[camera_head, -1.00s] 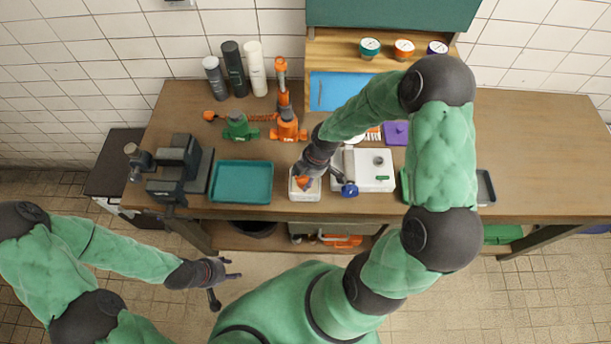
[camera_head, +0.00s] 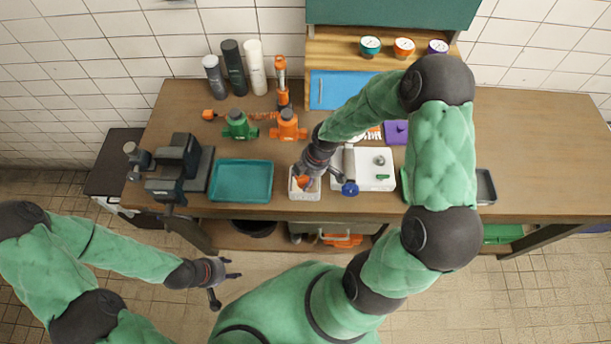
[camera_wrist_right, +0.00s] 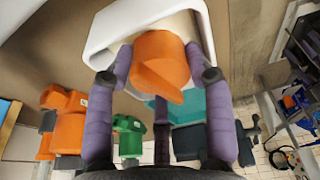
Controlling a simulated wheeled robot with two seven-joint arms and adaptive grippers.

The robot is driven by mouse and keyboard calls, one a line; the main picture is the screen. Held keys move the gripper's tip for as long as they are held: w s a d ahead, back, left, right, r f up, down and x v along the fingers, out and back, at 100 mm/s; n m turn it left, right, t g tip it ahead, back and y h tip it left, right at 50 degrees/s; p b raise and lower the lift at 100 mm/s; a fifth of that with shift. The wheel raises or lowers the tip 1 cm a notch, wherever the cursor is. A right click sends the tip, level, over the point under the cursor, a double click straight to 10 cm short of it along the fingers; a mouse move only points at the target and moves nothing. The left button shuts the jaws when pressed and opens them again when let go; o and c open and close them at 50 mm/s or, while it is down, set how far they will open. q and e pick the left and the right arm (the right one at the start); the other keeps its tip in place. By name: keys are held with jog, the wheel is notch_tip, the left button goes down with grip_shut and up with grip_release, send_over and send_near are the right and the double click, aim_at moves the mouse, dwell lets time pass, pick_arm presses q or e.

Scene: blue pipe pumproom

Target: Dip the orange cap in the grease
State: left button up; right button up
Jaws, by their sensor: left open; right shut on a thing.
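The orange cap (camera_wrist_right: 160,62) is held between the fingers of my right gripper (camera_wrist_right: 158,75), which is shut on it. The cap also shows in the head view (camera_head: 302,182), partly covered by the fingers. The white tub (camera_head: 306,195) is at the front edge of the bench, and the cap is at its opening. In the right wrist view the tub's white rim (camera_wrist_right: 98,42) surrounds pale grease (camera_wrist_right: 178,27) behind the cap. I cannot tell whether the cap touches the grease. My left gripper (camera_head: 226,281) is open and empty in front of the bench.
A teal tray (camera_head: 242,181) lies left of the tub, with a dark vise (camera_head: 178,170) beyond it. A white plate with a metal post (camera_head: 376,170) sits close right. Green (camera_head: 238,126) and orange (camera_head: 288,126) valve bodies stand behind. The bench's right end is clear.

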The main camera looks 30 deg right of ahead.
jog(key=shift+w+a+p+v, duration=0.15)
jog(key=shift+a+p+v, duration=0.05)
jog(key=shift+p+v, duration=0.85)
jog(key=shift+w+a+p+v, duration=0.15)
jog(key=shift+a+p+v, duration=0.1)
jog(key=shift+p+v, duration=0.8)
jog(key=shift+w+a+p+v, duration=0.2)
jog(key=shift+p+v, duration=0.55)
jog(key=shift+v, duration=0.55)
jog(key=shift+r, duration=0.2)
